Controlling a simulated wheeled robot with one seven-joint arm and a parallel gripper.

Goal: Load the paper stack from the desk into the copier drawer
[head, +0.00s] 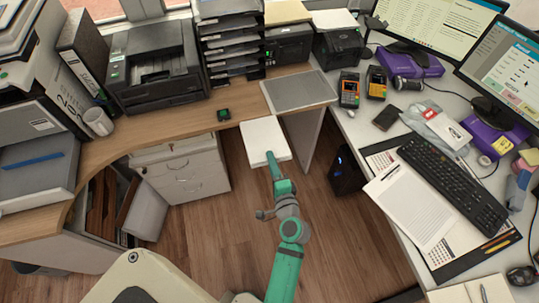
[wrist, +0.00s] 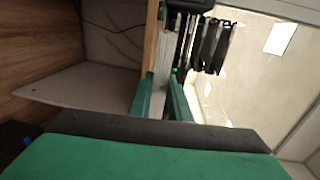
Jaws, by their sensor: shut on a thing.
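The white paper stack (head: 264,139) is held roughly flat off the front edge of the wooden desk (head: 240,112), in the middle of the head view. My gripper (head: 273,160) is shut on its near edge. In the wrist view the stack (wrist: 161,75) shows edge-on as a pale strip between my two green fingers (wrist: 160,98). A large grey copier (head: 30,125) stands at the far left of the head view. A grey tray-like part (head: 38,172) with a blue strip juts from its lower front; I cannot tell for certain that this is the drawer.
A black printer (head: 155,68), a white mug (head: 98,121) and a stacked letter tray (head: 230,45) stand along the desk. A grey mat (head: 298,91) lies behind the stack. A drawer cabinet (head: 182,170) is below left. The right desk is crowded; the floor (head: 210,240) between is clear.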

